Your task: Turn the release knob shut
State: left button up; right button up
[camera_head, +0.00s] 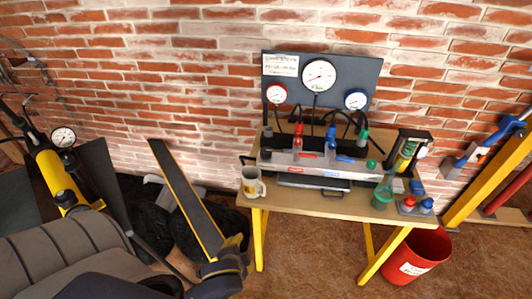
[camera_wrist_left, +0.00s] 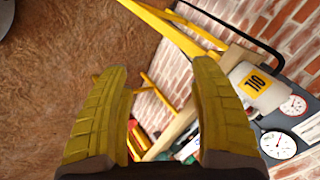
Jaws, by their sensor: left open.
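My left gripper (camera_head: 234,242) is low at the left end of the workbench, below and left of the oil jug. In the left wrist view its two yellow fingers (camera_wrist_left: 160,68) are spread wide with nothing between them. The grey manifold block (camera_head: 312,161) lies on the bench with red, blue and green fittings on top. A round green knob (camera_head: 371,164) sits at its right end. A small yellow-and-black pump (camera_head: 406,152) stands right of it. I cannot tell which part is the release knob. My right gripper is not in view.
The wooden bench (camera_head: 330,208) has yellow legs. The oil jug (camera_head: 252,183) stands on its left corner and also shows in the left wrist view (camera_wrist_left: 250,92). A gauge board (camera_head: 345,76) stands behind. A red bucket (camera_head: 418,254) is on the floor at right. A green bottle (camera_head: 383,194) is near the front edge.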

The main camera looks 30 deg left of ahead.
pick_arm(q)
jog(key=w+d+r+m+h, duration=0.1)
jog(key=w+d+r+h, duration=0.15)
jog(key=w, duration=0.35)
jog(key=w+d+r+h, duration=0.1)
jog(key=w+d+r, duration=0.15)
jog(key=w, duration=0.35)
jog(key=n+g+h, duration=0.1)
jog(key=n+g, duration=0.2)
jog(key=n, duration=0.1)
send_near(266, 150)
jog(key=x, duration=1)
jog(key=shift+f, duration=0.15)
jog(key=shift+o, duration=0.2)
jog(key=shift+h, duration=0.25)
jog(key=c, duration=1.3)
